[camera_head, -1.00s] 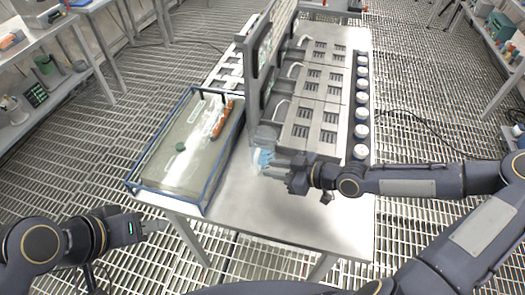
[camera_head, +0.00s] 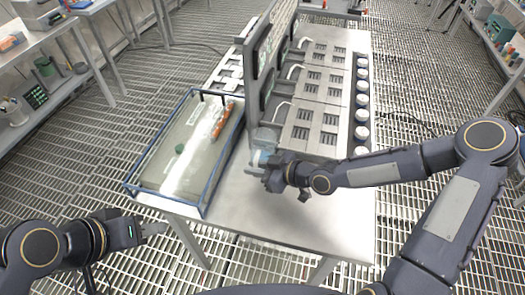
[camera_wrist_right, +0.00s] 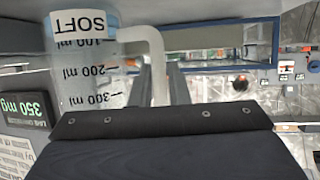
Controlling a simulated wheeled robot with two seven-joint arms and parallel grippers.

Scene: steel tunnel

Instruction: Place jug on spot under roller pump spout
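The clear jug (camera_head: 262,157) has a bluish base and stands by the nearest end of the pump row. It shows large in the right wrist view (camera_wrist_right: 88,75), upside down in the picture, with ml marks and a "SOFT" label. My right gripper (camera_head: 262,172) is on the near side of the jug. In the wrist view its two fingers (camera_wrist_right: 161,85) close around the white handle. The jug looks upright; contact with the table cannot be told. Nearby pump spouts are curved white tubes (camera_head: 283,107). My left gripper (camera_head: 152,229) is empty, left of the table.
The steel table (camera_head: 290,215) is clear at its near end. A blue-framed glass tank (camera_head: 165,165) stands left of the jug. Upright panels (camera_head: 258,75) rise behind it. White-capped jars (camera_head: 361,115) line the right edge. A display reading 350 mg (camera_wrist_right: 27,112) is beside the jug.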

